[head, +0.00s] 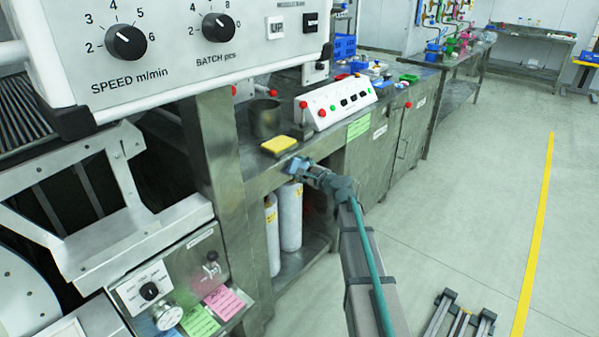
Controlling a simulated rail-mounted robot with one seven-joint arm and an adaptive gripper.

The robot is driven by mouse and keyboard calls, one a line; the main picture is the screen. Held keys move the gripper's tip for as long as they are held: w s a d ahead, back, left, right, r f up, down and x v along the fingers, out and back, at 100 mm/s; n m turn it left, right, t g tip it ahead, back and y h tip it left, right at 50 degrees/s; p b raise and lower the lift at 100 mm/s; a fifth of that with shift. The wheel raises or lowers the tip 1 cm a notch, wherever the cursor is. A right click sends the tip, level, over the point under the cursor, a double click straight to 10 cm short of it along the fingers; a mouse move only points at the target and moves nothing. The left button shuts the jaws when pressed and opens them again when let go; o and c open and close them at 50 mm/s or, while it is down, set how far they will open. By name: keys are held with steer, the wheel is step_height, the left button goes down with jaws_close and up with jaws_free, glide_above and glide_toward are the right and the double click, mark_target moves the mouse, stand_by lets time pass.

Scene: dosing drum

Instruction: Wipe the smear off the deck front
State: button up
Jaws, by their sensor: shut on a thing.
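My gripper (304,169) is at the front edge of the metal deck (262,182), close to the middle of the view. It is shut on a small light-blue thing, which looks like a cloth (296,166). The cloth is at or very near the deck front; I cannot tell if it touches. No smear can be made out; the cloth and gripper cover part of the front. A yellow sponge (278,145) lies on the deck just behind and left of my gripper.
A dark metal pot (265,119) and a white control box with red buttons (337,103) stand on the deck. White cylinders (289,217) stand on the open shelf below. A large control panel (180,45) hangs at upper left. The floor to the right is mostly clear.

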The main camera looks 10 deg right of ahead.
mark_target(306, 164)
steer(key=shift+w+d+b, duration=0.3)
steer(key=shift+w+d, duration=0.8)
steer(key=shift+d, duration=0.3)
steer(key=shift+a, duration=0.1)
steer(key=shift+s+a, duration=1.1)
steer(key=shift+a, duration=0.2)
steer(key=shift+s+a, duration=1.05)
steer(key=shift+a, duration=0.2)
steer(key=shift+s+a, duration=0.55)
steer(key=shift+a, duration=0.25)
steer(key=shift+s+a, duration=0.5)
steer(key=shift+a, duration=0.25)
steer(key=shift+s+d+b, duration=0.25)
steer(key=shift+s+d, duration=0.65)
steer(key=shift+s, duration=0.3)
steer(key=shift+s+d+b, duration=0.2)
steer(key=shift+s+d, duration=0.7)
steer(key=shift+s, duration=0.25)
steer(key=shift+s+d, duration=0.1)
steer(key=shift+s, duration=0.05)
